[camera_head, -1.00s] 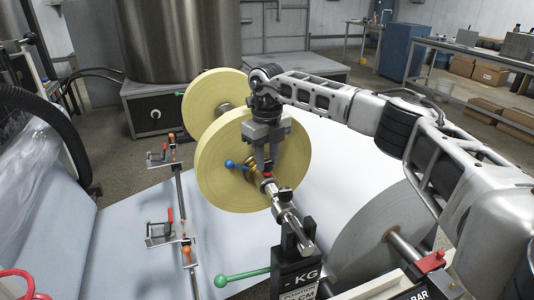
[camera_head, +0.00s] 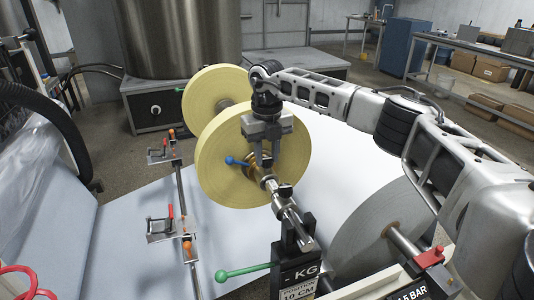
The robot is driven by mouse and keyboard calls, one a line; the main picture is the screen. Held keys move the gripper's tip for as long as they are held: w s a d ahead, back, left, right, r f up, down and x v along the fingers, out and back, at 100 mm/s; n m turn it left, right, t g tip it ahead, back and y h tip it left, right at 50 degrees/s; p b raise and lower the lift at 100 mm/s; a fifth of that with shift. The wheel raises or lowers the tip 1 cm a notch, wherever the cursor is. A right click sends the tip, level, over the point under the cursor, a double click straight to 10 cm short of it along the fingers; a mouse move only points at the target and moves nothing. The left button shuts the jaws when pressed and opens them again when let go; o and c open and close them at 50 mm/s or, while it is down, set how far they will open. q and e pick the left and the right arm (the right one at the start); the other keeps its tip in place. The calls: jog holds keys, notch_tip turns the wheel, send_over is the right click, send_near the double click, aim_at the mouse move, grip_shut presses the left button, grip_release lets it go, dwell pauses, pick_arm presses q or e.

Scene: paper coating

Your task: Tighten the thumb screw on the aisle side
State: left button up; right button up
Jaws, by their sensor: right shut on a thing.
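My right gripper (camera_head: 268,162) points down at the near face of the front yellow roll (camera_head: 218,170). Its fingers are shut at the collar on the metal shaft (camera_head: 282,208), where the thumb screw sits; the screw itself is hidden between the fingers. A brass-coloured hub (camera_head: 252,173) and a blue-knobbed lever (camera_head: 236,161) show just left of the fingers. My left gripper is not in view.
A second yellow roll (camera_head: 206,92) sits farther back on the same shaft. A black stand (camera_head: 292,258) with a green-knobbed lever (camera_head: 222,277) bears the near shaft end. A grey roll (camera_head: 372,232) lies at right. Clamps with orange knobs (camera_head: 187,250) line a rod at left.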

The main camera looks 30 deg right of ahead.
aim_at(267, 159)
jog(key=o, duration=1)
jog(key=shift+c, duration=0.2)
jog(key=shift+r, duration=0.1)
pick_arm(q)
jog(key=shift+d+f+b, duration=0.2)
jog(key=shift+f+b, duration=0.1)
jog(key=shift+b, duration=0.55)
pick_arm(e)
notch_tip(267, 159, up, 16)
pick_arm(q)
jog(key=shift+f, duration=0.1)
